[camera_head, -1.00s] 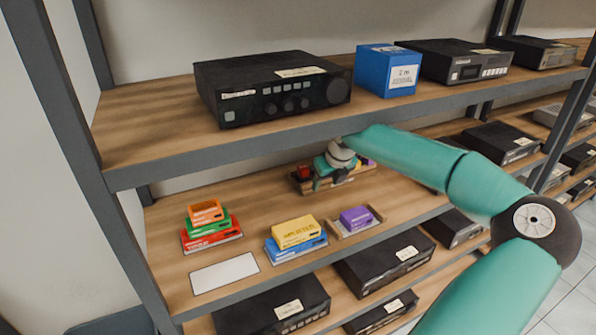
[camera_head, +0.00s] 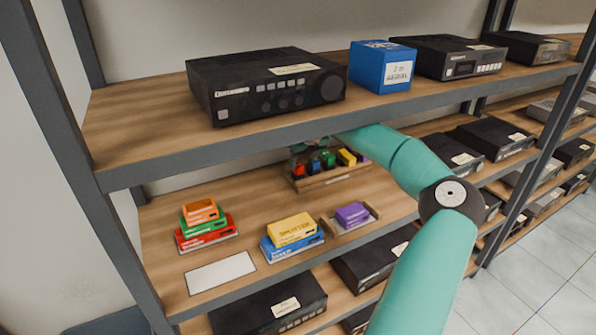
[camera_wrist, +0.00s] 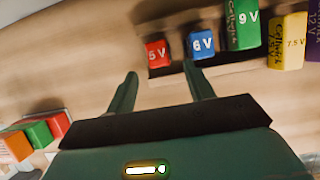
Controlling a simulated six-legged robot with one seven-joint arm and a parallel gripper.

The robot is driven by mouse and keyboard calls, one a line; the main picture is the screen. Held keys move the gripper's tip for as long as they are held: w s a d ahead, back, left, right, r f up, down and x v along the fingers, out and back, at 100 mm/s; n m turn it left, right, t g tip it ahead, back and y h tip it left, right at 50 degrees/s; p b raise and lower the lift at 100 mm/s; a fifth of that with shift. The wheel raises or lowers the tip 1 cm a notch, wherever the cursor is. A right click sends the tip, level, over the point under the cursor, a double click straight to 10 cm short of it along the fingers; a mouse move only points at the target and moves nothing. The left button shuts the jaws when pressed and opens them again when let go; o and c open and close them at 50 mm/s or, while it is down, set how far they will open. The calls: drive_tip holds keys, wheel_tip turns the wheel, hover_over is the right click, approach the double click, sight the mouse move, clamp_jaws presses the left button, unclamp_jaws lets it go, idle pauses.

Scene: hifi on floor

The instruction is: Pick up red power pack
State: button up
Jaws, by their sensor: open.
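The red power pack, marked 5 V (camera_wrist: 157,53), stands at the left end of the row in the wooden rack; it also shows in the head view (camera_head: 299,169). My gripper (camera_wrist: 160,73) is open and empty. Its two fingers point toward the red pack, with the left fingertip to its lower left and the right one to its lower right, apart from it. In the head view the upper shelf mostly hides my gripper (camera_head: 305,146), above and behind the rack (camera_head: 332,178).
Blue (camera_wrist: 202,45), green (camera_wrist: 242,25) and yellow (camera_wrist: 287,40) packs stand to the right of the red one. The upper shelf edge (camera_head: 300,133) hangs close above. Stacked coloured boxes (camera_head: 205,225) and a yellow box (camera_head: 292,230) sit nearer on the lower shelf.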

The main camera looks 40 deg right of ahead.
sight(299, 166)
drive_tip(key=shift+w, duration=0.3)
drive_tip(key=x, duration=0.5)
drive_tip(key=shift+f, duration=0.1)
drive_tip(key=c, duration=1)
